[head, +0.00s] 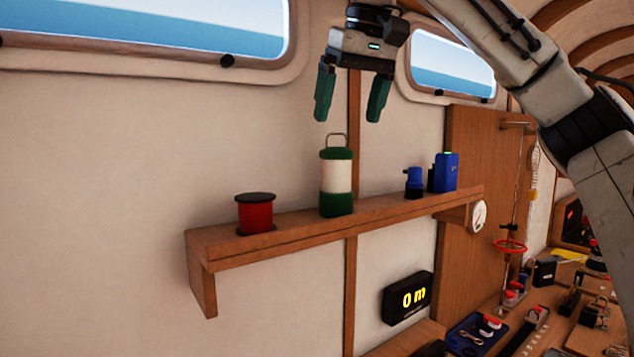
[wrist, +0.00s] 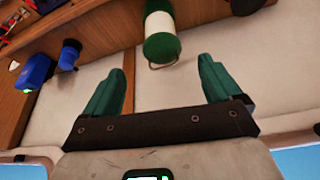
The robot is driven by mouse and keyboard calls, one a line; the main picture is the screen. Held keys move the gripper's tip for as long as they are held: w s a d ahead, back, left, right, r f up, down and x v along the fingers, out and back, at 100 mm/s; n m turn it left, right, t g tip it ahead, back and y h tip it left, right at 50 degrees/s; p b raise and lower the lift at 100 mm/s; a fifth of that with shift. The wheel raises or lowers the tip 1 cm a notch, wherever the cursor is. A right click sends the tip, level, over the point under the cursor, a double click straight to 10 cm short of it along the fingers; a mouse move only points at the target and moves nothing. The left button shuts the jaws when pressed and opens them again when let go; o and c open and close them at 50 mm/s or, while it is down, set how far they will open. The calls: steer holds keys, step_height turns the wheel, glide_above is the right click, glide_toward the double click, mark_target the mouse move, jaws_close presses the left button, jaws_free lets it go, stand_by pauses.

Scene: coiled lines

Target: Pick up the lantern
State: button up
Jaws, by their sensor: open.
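The lantern (head: 336,182) stands upright on a wooden wall shelf in the head view. It has a green top and base, a white middle and a thin wire handle on top. My gripper (head: 350,105) is open and empty, above the lantern and apart from it, with its green fingers pointing down. In the wrist view the lantern (wrist: 161,30) shows at the top, its handle towards the gap between my open fingers (wrist: 160,85). Its far end is cut off by the frame's edge.
The shelf (head: 285,240) also holds a red spool (head: 256,214) to the left, and a small blue item (head: 413,183) and a blue box (head: 445,173) to the right. Windows (head: 453,66) flank my gripper. A black display (head: 408,298) hangs below the shelf.

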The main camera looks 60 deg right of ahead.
mark_target(337, 163)
steer(key=x, duration=0.5)
steer(key=shift+w, duration=0.1)
steer(key=shift+a+p+x, duration=0.1)
steer(key=shift+p+x, duration=0.3)
steer(key=shift+x, duration=0.9)
steer(key=shift+a+p+x, duration=0.15)
steer(key=shift+p+x, duration=0.25)
steer(key=shift+x, duration=0.95)
steer(key=c, duration=1.2)
